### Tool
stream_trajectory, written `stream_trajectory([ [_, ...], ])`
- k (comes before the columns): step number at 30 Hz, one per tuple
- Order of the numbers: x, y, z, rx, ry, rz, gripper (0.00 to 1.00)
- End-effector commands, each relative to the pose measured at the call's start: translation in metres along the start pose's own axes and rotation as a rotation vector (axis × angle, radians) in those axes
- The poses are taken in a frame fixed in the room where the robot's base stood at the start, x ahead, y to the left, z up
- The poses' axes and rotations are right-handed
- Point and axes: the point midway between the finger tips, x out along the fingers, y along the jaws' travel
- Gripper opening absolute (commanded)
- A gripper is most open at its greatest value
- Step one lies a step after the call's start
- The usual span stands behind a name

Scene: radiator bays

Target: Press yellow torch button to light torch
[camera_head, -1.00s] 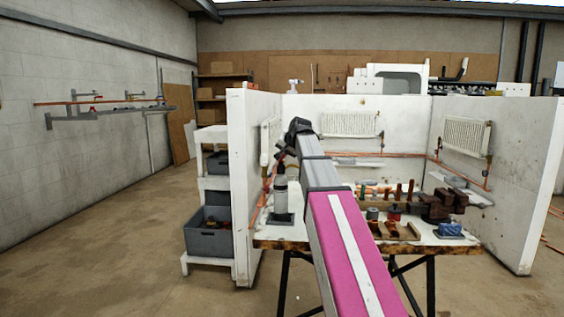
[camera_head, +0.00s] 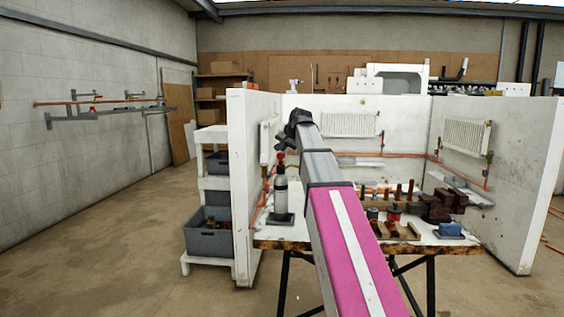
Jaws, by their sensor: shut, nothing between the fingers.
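The torch (camera_head: 281,190) stands upright on a dark base on the workbench (camera_head: 290,232), left of my arm. It has a grey cylinder and a red top. I cannot make out a yellow button on it. My gripper (camera_head: 279,143) is at the far end of my arm, small and dark, pointing down and left. In the picture it is just above the torch's red top. It looks shut and holds nothing visible. I cannot tell whether it touches the torch.
White partition walls (camera_head: 243,180) enclose the bench on the left, back and right. Several fittings, a vice (camera_head: 440,204), a wooden rack (camera_head: 396,230) and a blue item (camera_head: 450,229) crowd the bench's right. A shelf with grey bins (camera_head: 207,238) stands outside, left. Floor on the left is clear.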

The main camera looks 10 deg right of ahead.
Motion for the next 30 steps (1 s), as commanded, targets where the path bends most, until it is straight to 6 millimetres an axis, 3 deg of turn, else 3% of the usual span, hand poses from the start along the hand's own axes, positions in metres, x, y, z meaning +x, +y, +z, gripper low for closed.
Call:
stream_trajectory([
  [12, -0.023, -0.017, -0.017, 0.001, 0.001, 0.000, 0.00],
  [30, -0.023, -0.017, -0.016, 0.000, 0.001, 0.000, 0.00],
])
